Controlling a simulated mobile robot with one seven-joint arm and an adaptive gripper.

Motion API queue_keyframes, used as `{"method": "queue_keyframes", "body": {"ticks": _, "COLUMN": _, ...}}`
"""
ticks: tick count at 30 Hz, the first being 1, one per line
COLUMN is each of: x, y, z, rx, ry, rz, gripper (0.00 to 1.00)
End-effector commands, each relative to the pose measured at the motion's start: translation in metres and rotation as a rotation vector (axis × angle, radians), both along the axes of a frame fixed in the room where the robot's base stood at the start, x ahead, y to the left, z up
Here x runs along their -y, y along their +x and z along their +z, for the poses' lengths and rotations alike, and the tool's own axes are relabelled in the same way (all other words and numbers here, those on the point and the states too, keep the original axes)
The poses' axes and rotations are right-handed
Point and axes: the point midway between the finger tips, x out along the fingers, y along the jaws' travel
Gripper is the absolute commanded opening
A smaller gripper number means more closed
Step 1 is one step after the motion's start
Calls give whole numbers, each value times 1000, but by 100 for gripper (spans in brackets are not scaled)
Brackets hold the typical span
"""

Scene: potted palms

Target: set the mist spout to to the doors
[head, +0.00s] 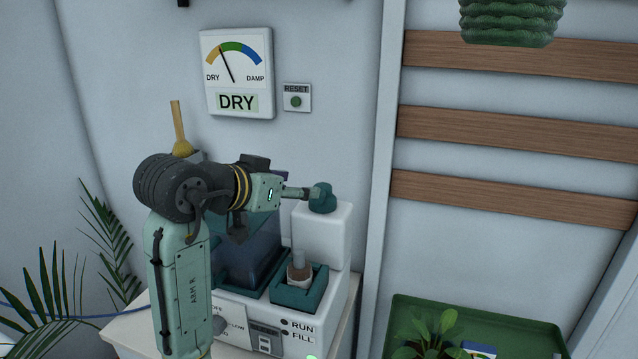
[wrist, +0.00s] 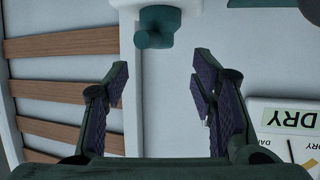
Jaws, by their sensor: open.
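The teal mist spout (head: 322,198) sits on top of the white tower (head: 322,235) of the misting machine. In the wrist view the spout (wrist: 158,25) is at the top centre, with a rounded end toward the camera. I cannot tell exactly which way it points. My gripper (head: 303,193) is just left of the spout in the head view and partly overlaps it there. In the wrist view my gripper (wrist: 160,70) is open, with nothing between its fingers, and the spout lies beyond the fingertips. Whether any finger touches it is unclear.
A gauge (head: 237,73) on the wall reads DRY, beside a RESET button (head: 296,98). The machine's front has a knob (head: 219,325) and RUN and FILL labels. Palms stand at left, a green tray (head: 480,318) at lower right, wooden slats (head: 510,125) at right.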

Motion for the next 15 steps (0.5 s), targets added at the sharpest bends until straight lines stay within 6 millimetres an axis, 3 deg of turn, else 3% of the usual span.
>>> {"method": "queue_keyframes", "body": {"ticks": 9, "x": 31, "y": 47, "z": -22, "rx": -3, "ry": -2, "rz": 0, "gripper": 52}}
{"method": "queue_keyframes", "body": {"ticks": 15, "x": 43, "y": 66, "z": -32, "rx": 0, "ry": -2, "rz": 1, "gripper": 52}}
